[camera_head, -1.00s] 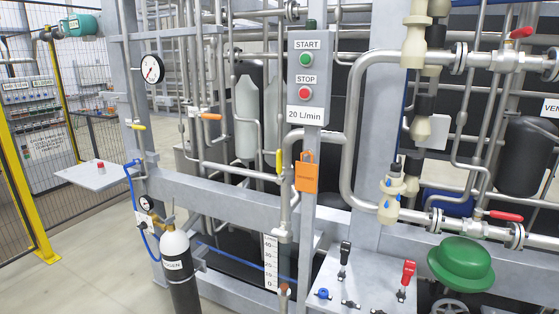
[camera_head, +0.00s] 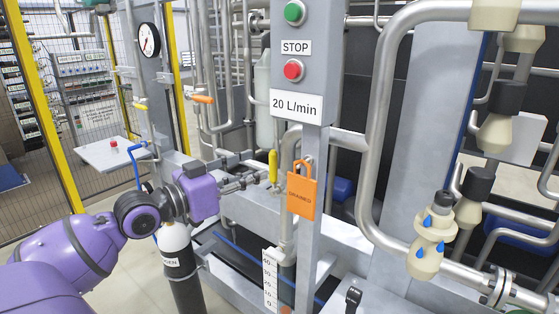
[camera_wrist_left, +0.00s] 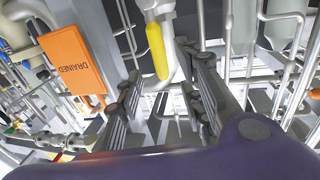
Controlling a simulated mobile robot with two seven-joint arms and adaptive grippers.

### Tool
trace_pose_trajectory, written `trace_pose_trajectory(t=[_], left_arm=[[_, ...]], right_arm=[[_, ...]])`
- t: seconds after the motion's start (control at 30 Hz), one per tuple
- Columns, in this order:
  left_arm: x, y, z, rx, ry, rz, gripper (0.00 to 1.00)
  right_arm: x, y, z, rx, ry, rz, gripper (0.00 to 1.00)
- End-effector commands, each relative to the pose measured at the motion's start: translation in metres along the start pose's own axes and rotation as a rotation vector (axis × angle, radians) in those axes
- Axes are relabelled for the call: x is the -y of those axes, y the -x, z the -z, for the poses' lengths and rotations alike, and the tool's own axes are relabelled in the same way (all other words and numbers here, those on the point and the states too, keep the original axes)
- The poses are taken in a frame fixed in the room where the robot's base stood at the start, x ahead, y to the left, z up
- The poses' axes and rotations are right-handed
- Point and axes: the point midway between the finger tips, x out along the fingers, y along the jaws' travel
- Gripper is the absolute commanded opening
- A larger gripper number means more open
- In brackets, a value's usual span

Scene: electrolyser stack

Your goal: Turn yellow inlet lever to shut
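The yellow lever (camera_head: 273,165) stands upright on a vertical grey pipe, just left of the post with the START/STOP box. It also shows in the left wrist view (camera_wrist_left: 156,48), hanging along its pipe. My left gripper (camera_head: 258,179) reaches in from the left, its fingertips close to the lever. In the left wrist view my gripper's two fingers (camera_wrist_left: 165,80) are spread apart, with the lever beyond and between their tips. I see no grip on it, and cannot tell whether a finger touches it. My right gripper is out of view.
An orange DRAINED tag (camera_head: 301,190) hangs on the post right of the lever. A second yellow lever (camera_head: 140,106) and an orange lever (camera_head: 203,99) sit farther left. A gas cylinder (camera_head: 178,260) stands below my left arm. Pipes crowd the right.

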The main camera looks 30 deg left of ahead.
Motion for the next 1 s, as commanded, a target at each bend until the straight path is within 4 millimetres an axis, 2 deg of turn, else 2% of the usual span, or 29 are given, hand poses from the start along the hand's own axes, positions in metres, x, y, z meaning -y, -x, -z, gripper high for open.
trace_pose_trajectory(t=[0.2, 0.5, 0.67, 0.9, 0.93, 1.0], left_arm=[[0.000, -0.027, 0.003, -0.006, -0.001, 0.000, 0.35], [0.001, -0.064, 0.002, -0.003, -0.002, 0.002, 0.35], [0.000, -0.071, 0.000, 0.001, -0.002, 0.001, 0.35], [0.000, -0.072, -0.001, 0.002, -0.003, 0.002, 0.35], [0.000, -0.072, -0.001, 0.002, -0.003, 0.002, 0.34], [0.000, -0.072, -0.001, 0.002, -0.003, 0.002, 0.24]], right_arm=[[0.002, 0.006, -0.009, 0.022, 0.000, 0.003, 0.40], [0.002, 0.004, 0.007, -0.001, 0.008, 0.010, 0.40], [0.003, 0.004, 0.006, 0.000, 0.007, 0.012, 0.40], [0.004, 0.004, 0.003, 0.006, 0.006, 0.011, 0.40], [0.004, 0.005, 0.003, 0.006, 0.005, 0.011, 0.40], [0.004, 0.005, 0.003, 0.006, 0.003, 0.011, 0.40]])
